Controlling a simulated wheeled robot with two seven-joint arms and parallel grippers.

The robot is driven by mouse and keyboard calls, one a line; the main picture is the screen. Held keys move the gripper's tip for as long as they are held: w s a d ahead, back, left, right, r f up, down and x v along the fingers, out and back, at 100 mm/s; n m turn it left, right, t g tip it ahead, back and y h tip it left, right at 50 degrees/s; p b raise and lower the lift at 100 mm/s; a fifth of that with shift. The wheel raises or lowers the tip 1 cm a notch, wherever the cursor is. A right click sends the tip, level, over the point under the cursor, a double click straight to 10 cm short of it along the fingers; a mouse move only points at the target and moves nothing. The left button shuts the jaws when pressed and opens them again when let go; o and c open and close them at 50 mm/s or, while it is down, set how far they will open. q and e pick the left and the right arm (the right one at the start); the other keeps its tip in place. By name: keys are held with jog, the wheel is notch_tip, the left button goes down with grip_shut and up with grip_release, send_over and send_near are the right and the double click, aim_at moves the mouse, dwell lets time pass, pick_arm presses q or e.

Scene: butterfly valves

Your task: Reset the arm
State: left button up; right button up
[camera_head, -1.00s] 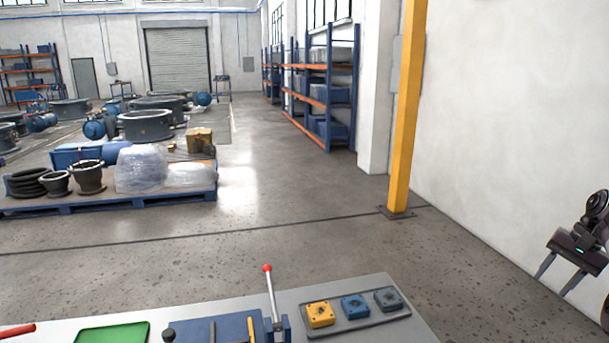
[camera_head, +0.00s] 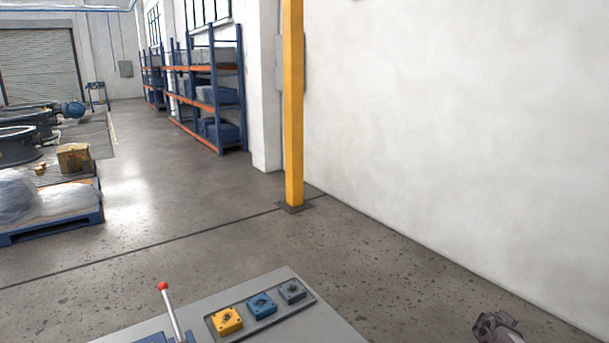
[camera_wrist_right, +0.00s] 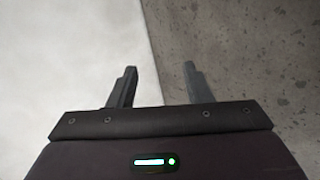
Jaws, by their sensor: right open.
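My right gripper (camera_wrist_right: 161,78) shows in the right wrist view with its two dark fingers apart. Nothing is between them; only pale wall and speckled grey floor show beyond. In the head view, a small part of my right arm (camera_head: 497,327) shows at the bottom right edge, over bare floor and to the right of the workbench; its fingers are not visible there. My left gripper is out of view.
A grey workbench (camera_head: 335,328) stands at the bottom, with a tray (camera_head: 311,299) of yellow, blue and grey blocks and a red-knobbed lever (camera_head: 172,312). A yellow post (camera_head: 293,110) stands behind it. Open floor lies right of the bench, up to the white wall (camera_head: 450,110).

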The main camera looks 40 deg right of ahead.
jog(key=s+a+f+n+t+y, duration=0.1)
jog(key=s+a+f+n+t, duration=0.3)
jog(key=s+f+n, duration=0.5)
jog(key=s+a+f+m+y, duration=0.1)
jog(key=s+a+f+y, duration=0.1)
jog(key=a+f, duration=0.5)
jog(key=s+a+f+m+g+y, duration=0.1)
jog(key=a+f, duration=0.7)
jog(key=a, duration=0.9)
jog(key=s+a+f+m+g+y, duration=0.1)
jog(key=s+a+f+m+y, duration=0.1)
jog(key=a+f, duration=0.6)
jog(key=s+a+y, duration=0.1)
jog(key=s+a, duration=0.1)
jog(key=a, duration=0.2)
jog(key=shift+s+a+f, duration=0.15)
jog(key=shift+s+a, duration=0.05)
jog(key=shift+a, duration=0.2)
jog(key=a+f+y, duration=0.1)
jog(key=a, duration=0.7)
jog(key=a+f+y, duration=0.1)
jog(key=a, duration=0.6)
jog(key=s+a+f+m+y, duration=0.1)
jog(key=a, duration=0.7)
jog(key=shift+a+f+g, duration=0.3)
jog(key=shift+c, duration=0.3)
